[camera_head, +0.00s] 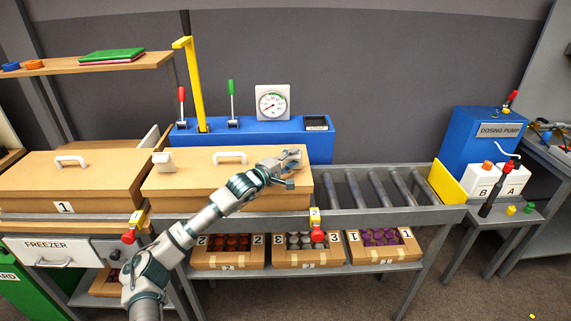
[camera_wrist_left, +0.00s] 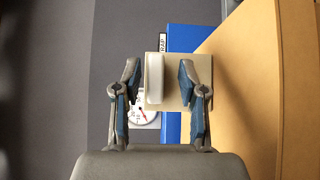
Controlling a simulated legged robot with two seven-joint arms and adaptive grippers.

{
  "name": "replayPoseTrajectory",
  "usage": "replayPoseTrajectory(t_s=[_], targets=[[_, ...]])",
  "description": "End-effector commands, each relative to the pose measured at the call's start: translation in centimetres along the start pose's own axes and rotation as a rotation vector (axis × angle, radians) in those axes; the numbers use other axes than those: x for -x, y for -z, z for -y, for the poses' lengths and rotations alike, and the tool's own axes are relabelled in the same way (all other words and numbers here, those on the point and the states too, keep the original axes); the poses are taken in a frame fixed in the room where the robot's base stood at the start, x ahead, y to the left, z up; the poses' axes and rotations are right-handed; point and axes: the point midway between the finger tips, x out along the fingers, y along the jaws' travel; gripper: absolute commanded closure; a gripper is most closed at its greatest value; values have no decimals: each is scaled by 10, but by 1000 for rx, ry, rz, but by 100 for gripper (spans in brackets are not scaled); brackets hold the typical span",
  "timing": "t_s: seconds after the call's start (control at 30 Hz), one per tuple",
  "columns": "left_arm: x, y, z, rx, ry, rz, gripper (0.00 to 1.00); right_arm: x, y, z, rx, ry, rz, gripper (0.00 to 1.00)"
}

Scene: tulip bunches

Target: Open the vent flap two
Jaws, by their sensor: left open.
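A wooden box (camera_head: 215,187) with a white handle stands in the middle of the bench. A small beige flap (camera_wrist_left: 178,98) with a raised pale bar sits at the box's edge in the left wrist view; I take it for vent flap two. In the head view, my left gripper (camera_head: 296,170) is over the right end of this box and mostly hides the flap. In the left wrist view, the gripper's fingers (camera_wrist_left: 158,90) are open on either side of the pale bar; I cannot tell whether they touch it. My right gripper is not in view.
Another wooden box (camera_head: 65,182) marked 1 stands left. A blue panel (camera_head: 250,137) with levers and a gauge (camera_head: 272,103) stands behind. A roller conveyor (camera_head: 375,190) lies right, beside the dosing pump (camera_head: 487,140). Cartons (camera_head: 308,256) sit on the shelf below.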

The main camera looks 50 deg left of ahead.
Motion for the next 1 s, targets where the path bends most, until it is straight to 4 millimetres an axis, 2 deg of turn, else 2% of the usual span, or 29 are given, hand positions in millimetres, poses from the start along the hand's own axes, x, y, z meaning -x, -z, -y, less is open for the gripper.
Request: replayPoseTrajectory(t_s=[0.4, 1.0], targets=[[36, 4, 6, 0, 7, -3, 58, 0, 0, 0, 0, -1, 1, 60], [65, 1, 6, 4, 7, 2, 58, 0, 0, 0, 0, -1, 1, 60]])
